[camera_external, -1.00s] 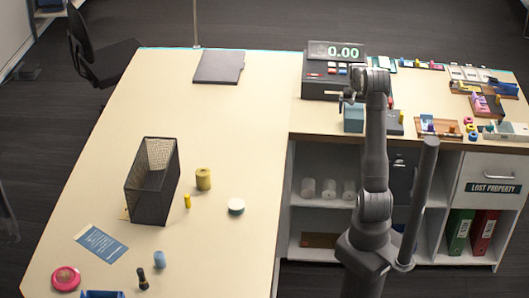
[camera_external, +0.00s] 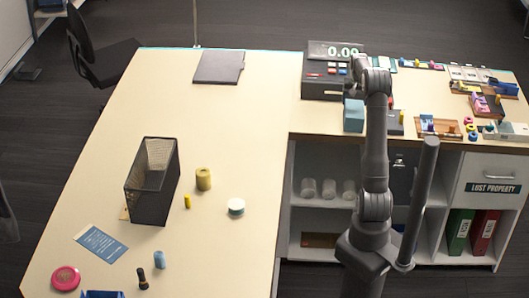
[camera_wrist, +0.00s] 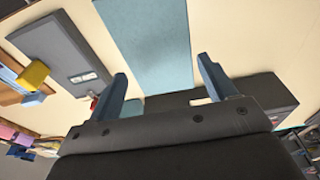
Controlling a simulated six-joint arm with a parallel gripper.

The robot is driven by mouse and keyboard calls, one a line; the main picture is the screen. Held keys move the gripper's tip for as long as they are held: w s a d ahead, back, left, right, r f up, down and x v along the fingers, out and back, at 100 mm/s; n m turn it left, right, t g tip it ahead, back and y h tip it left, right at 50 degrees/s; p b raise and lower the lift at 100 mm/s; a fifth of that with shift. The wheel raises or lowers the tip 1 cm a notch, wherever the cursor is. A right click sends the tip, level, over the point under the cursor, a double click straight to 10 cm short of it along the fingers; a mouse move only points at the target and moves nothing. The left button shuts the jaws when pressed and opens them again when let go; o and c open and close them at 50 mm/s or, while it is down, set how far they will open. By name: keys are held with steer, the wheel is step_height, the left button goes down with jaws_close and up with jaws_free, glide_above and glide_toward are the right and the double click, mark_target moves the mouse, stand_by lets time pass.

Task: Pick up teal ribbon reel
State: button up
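I cannot surely pick out the teal ribbon reel. In the external view, a white-topped roll with a greenish rim (camera_external: 236,207) lies on the left counter, and a small teal-blue ring (camera_external: 472,137) lies near the right counter's front edge. My gripper (camera_wrist: 163,68) is open in the wrist view, its two blue-grey fingers apart. A flat light-blue surface (camera_wrist: 150,35) shows beyond and between them; it looks like the teal block (camera_external: 353,115) by the till. I see nothing held. In the external view the gripper is mostly hidden around the wrist.
The till (camera_external: 322,85) stands close behind my wrist. A black mesh basket (camera_external: 150,190), yellow roll (camera_external: 203,179), blue cylinder (camera_external: 159,259) and pink disc (camera_external: 66,279) stand on the left counter. Small goods crowd the right counter.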

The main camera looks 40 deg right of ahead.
step_height(320, 180, up, 14)
steer(key=w+a+r+m, duration=0.1)
steer(key=w+a, duration=0.3)
steer(key=a, duration=0.7)
steer(key=w+a+m, duration=0.1)
steer(key=w+a, duration=0.3)
steer(key=a, duration=0.8)
steer(key=a+m+y, duration=0.1)
steer(key=a, duration=1.8)
steer(key=m+g, duration=0.1)
steer(key=m, duration=0.3)
glide_above(236, 203)
steer(key=f, duration=1.7)
steer(key=shift+s+a, duration=0.1)
steer(key=shift+s, duration=0.1)
steer(key=shift+w+f, duration=0.1)
steer(key=shift+f, duration=2.75)
steer(key=c, duration=1)
